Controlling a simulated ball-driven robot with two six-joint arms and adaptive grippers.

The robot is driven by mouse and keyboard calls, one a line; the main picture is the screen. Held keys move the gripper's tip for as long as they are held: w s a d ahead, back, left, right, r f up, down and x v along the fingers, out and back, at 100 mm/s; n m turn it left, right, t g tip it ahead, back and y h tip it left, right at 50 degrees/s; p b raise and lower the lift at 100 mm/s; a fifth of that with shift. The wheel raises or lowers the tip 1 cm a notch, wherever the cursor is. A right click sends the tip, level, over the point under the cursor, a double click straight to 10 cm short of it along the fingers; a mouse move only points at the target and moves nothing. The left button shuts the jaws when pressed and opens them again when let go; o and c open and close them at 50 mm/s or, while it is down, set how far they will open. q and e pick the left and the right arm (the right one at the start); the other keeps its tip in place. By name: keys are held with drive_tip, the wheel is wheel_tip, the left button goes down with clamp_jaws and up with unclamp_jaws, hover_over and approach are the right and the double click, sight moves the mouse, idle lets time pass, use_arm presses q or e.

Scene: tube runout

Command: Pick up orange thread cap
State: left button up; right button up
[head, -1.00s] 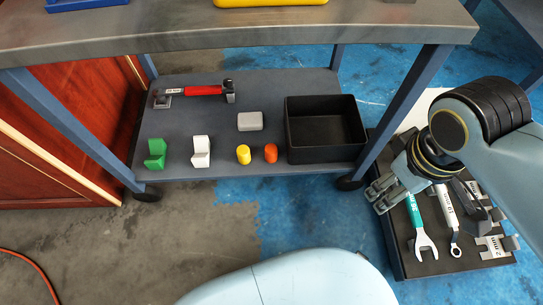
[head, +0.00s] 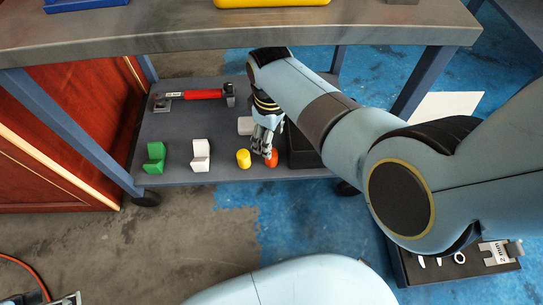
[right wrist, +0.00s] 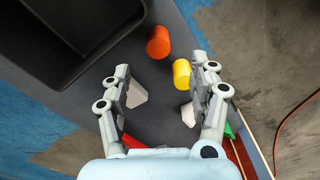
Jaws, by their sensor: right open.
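The orange thread cap (head: 272,160) stands on the cart's lower shelf (head: 225,172), between the yellow cap (head: 243,158) and the black bin (head: 302,152). It also shows in the right wrist view (right wrist: 158,42), ahead of the fingertips and roughly centred between them, with a gap. My right gripper (head: 264,150) is low over the shelf beside the cap and partly covers it in the head view. In the right wrist view its fingers (right wrist: 160,72) are spread and hold nothing. A bit of my left gripper (head: 66,299) shows at the bottom left edge; its jaws are unclear.
A grey block (head: 245,126) lies behind the right gripper. The bin's wall is close on the right, and the tabletop (head: 180,30) hangs above.

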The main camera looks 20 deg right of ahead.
sight(272, 158)
drive_tip(key=f, duration=0.1)
drive_tip(key=f+b, duration=0.1)
drive_tip(key=f, duration=0.1)
drive_tip(key=shift+s, duration=0.25)
drive_tip(key=shift+w+f+b, duration=0.15)
drive_tip(key=shift+f+b, duration=0.3)
drive_tip(key=shift+f, duration=0.05)
drive_tip(key=shift+f+b, duration=0.3)
drive_tip(key=shift+f, duration=0.15)
drive_tip(key=shift+w+f+b, duration=0.1)
drive_tip(key=shift+f+b, duration=1)
drive_tip(key=shift+f, duration=0.05)
drive_tip(key=shift+d+f+b, duration=0.1)
drive_tip(key=shift+f+b, duration=0.65)
drive_tip(key=shift+f, duration=0.45)
drive_tip(key=shift+w+f+b, duration=0.15)
drive_tip(key=shift+f+b, duration=0.05)
drive_tip(key=shift+b, duration=0.25)
use_arm(q)
wheel_tip(272, 158, down, 7)
drive_tip(key=w+d+t, duration=0.1)
drive_tip(key=t, duration=0.7)
drive_tip(key=shift+f+t+h, duration=0.2)
drive_tip(key=shift+t+h, duration=0.2)
